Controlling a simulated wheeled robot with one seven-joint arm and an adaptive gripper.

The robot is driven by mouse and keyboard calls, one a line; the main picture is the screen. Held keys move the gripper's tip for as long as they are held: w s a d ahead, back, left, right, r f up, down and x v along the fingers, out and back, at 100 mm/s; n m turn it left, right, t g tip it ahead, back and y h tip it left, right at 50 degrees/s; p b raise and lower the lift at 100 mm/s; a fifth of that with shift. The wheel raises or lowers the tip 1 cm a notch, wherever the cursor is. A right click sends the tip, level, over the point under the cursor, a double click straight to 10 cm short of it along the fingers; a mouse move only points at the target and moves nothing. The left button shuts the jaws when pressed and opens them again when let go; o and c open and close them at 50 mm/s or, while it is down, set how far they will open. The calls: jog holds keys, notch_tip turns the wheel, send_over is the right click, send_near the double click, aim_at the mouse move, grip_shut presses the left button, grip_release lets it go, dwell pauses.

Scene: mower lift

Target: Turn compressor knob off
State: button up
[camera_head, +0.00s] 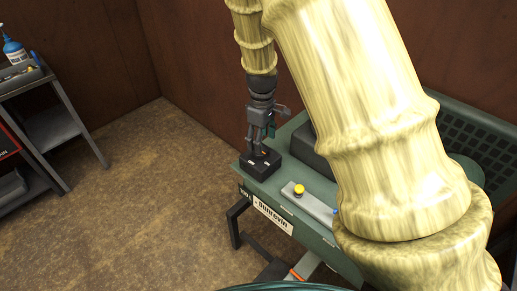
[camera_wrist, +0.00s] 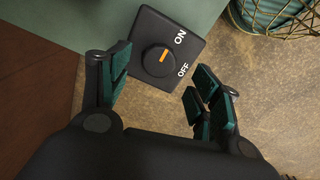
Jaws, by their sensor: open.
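The compressor knob (camera_wrist: 152,63) is a black round dial with an orange mark, on a black square plate (camera_wrist: 151,26) lettered ON and OFF. The orange mark points to the right and slightly up, between the two words. In the head view the black knob box (camera_head: 254,171) sits on the near left corner of the green compressor (camera_head: 283,187). My gripper (camera_head: 258,145) is above the box, pointing down. In the wrist view my open gripper (camera_wrist: 157,82) has one teal-padded finger left of the knob and the other to its lower right. No contact with the knob shows.
A yellow button (camera_head: 299,189) sits on a grey panel right of the knob box. A dark block (camera_head: 305,150) stands behind it, and a green mesh crate (camera_head: 470,130) at right. A grey bench (camera_head: 50,125) stands at far left. Open floor lies between.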

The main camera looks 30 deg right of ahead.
jog(key=shift+f+p, duration=0.5)
jog(key=shift+f, duration=2.15)
jog(key=c, duration=1)
jog(key=shift+a, duration=0.25)
jog(key=shift+d, duration=0.1)
jog(key=shift+c, duration=0.2)
